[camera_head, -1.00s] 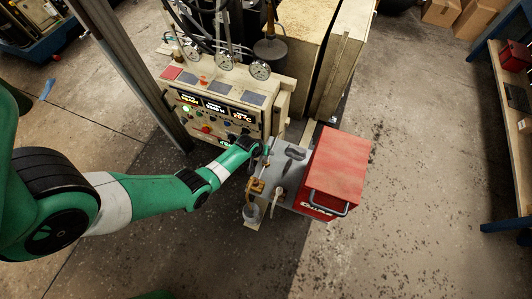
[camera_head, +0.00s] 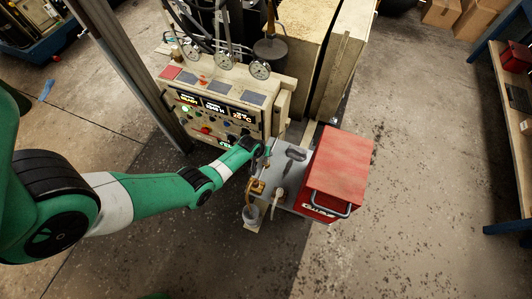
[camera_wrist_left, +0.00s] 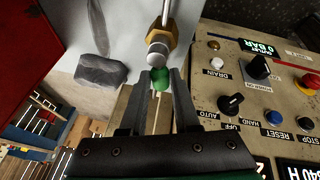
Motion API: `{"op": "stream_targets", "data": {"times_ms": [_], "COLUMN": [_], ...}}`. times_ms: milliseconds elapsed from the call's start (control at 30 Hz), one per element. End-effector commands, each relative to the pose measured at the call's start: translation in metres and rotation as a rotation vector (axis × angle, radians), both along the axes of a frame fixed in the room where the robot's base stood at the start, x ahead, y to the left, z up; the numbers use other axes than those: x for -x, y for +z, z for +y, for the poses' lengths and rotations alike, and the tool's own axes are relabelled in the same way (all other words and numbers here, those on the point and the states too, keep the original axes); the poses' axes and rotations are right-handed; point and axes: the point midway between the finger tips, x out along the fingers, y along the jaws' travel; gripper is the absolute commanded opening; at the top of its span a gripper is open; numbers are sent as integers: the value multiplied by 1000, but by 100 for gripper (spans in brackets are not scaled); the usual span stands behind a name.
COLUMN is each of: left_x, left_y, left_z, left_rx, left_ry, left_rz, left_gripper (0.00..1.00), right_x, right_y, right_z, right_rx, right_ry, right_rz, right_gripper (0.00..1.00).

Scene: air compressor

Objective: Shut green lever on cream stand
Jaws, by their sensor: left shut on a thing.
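The green lever (camera_wrist_left: 160,78) shows in the left wrist view, just below a brass fitting (camera_wrist_left: 162,38) with a rounded silver end on a thin metal rod. My left gripper (camera_wrist_left: 159,84) is shut on the lever, one dark finger on each side of it. In the head view my left gripper (camera_head: 266,151) is at the grey top plate, beside the cream control panel (camera_head: 285,106); the lever is hidden there. I cannot tell which cream part is its stand. My right gripper is not in view.
The red box (camera_head: 339,165) with a metal handle stands just right of the gripper. A brass valve (camera_head: 257,187) and a small cup (camera_head: 251,213) are on its near side. Gauges (camera_head: 260,69) and hoses rise behind. The floor at the front right is clear.

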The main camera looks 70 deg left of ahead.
Motion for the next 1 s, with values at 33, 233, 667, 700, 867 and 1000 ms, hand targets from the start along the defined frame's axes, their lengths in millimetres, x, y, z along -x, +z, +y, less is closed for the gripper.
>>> {"op": "stream_targets", "data": {"times_ms": [33, 233, 667, 700, 867, 1000], "left_x": [0, 1, 7, 8, 11, 14], "left_y": [0, 0, -2, -3, -1, 1], "left_z": [0, 0, 0, 1, 1, 0], "left_rx": [0, 1, 1, 0, 0, 0], "left_ry": [1, 33, 313, 348, 501, 635], "left_rz": [1, 2, 2, 3, 4, 6], "left_gripper": [0, 0, 0, 0, 0, 0], "right_x": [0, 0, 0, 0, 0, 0], "right_y": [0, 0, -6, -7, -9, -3], "right_z": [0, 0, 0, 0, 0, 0], "right_rx": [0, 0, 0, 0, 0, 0], "right_ry": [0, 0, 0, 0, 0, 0], "right_rz": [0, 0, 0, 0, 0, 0], "right_gripper": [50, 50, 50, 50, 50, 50]}}
